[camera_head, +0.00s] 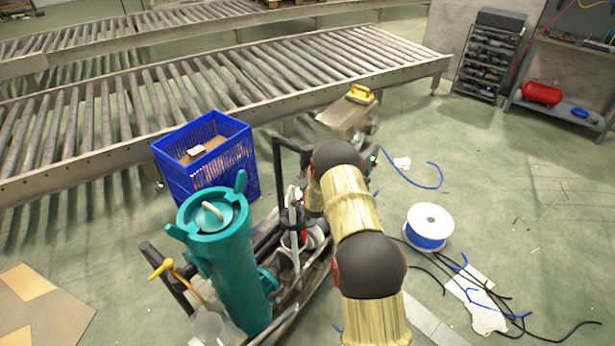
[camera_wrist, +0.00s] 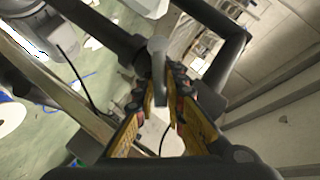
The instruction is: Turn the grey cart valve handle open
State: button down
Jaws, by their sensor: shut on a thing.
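In the wrist view, my gripper (camera_wrist: 160,98) has its two yellow and dark fingers closed on either side of a slim grey handle (camera_wrist: 157,62). The handle's rounded upper end stands above the fingertips, close to dark tubes. The cart (camera_head: 290,312) carries a tall teal canister (camera_head: 235,270) and stands low in the middle of the head view. My sleeved arm reaches over the cart's right side there and hides the handle and my fingers. How far the valve is turned cannot be told.
A blue crate (camera_head: 236,148) stands behind the canister, near the roller conveyor (camera_head: 250,85). A cable spool (camera_head: 428,222) and loose black and blue cables lie on the floor at right. A yellow-handled metal object (camera_head: 345,115) is beyond my arm. Open floor lies farther right.

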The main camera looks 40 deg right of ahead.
jog(key=shift+f, duration=0.15)
jog(key=c, duration=1.8)
grip_release()
jog(key=v, duration=1.2)
jog(key=shift+c, duration=0.6)
